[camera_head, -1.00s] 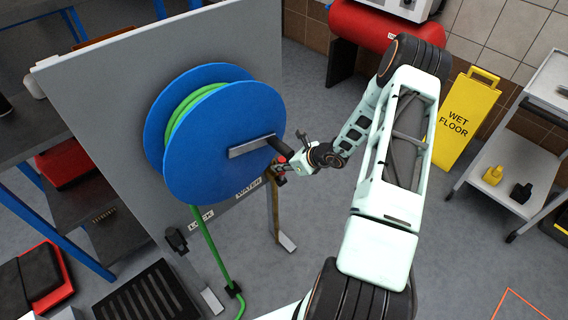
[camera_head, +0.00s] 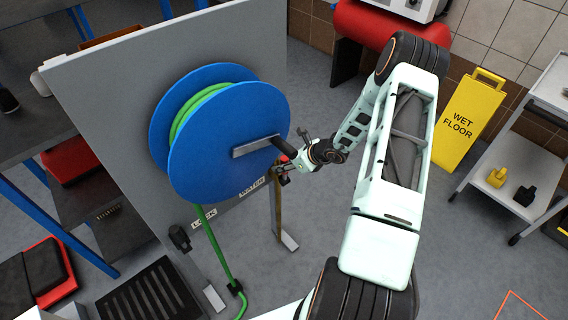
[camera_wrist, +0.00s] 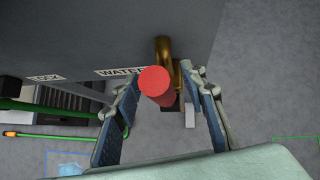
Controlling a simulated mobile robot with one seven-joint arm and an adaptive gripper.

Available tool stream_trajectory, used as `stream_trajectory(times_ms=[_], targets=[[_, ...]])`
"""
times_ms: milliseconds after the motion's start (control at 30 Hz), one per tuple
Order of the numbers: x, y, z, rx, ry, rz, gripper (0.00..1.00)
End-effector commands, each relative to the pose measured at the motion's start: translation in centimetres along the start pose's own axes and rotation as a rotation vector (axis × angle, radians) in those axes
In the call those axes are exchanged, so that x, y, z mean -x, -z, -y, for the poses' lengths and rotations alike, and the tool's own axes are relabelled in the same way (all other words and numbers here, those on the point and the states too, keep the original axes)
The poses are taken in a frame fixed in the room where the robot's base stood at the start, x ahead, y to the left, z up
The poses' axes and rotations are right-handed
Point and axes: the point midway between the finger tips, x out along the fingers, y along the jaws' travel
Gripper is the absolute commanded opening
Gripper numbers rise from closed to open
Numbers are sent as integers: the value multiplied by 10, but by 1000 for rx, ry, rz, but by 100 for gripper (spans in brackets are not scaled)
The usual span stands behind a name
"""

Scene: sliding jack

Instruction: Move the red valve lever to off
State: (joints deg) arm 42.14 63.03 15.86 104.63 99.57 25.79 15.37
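The red valve lever (camera_wrist: 155,82) shows in the wrist view as a round red end with a short red shaft behind it, close to a brass pipe (camera_wrist: 164,55). My gripper (camera_wrist: 163,88) is open, with one blue-padded finger to the left of the lever and one to the right. Gaps show on both sides, so the fingers are not closed on it. In the head view, my gripper (camera_head: 287,164) is beside the right edge of the blue hose reel (camera_head: 225,150). The lever is mostly hidden there by the gripper and reel handle.
The grey panel (camera_head: 110,90) carries the reel, with LOCK (camera_head: 204,218) and WATER (camera_head: 252,187) labels at its lower edge. The reel's black crank handle (camera_head: 284,147) sticks out near my gripper. A green hose (camera_head: 220,250) hangs below. Open floor lies to the right.

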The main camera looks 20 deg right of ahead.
Motion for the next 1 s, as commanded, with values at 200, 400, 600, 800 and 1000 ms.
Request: stream_trajectory(times_ms=[200, 400, 600, 800, 1000], targets=[[5, -1, 0, 1, 0, 1, 39], [35, 0, 1, 1, 3, 0, 39], [76, -1, 1, 1, 3, 1, 39], [106, -1, 1, 2, 2, 1, 39], [119, 0, 0, 0, 1, 0, 39]])
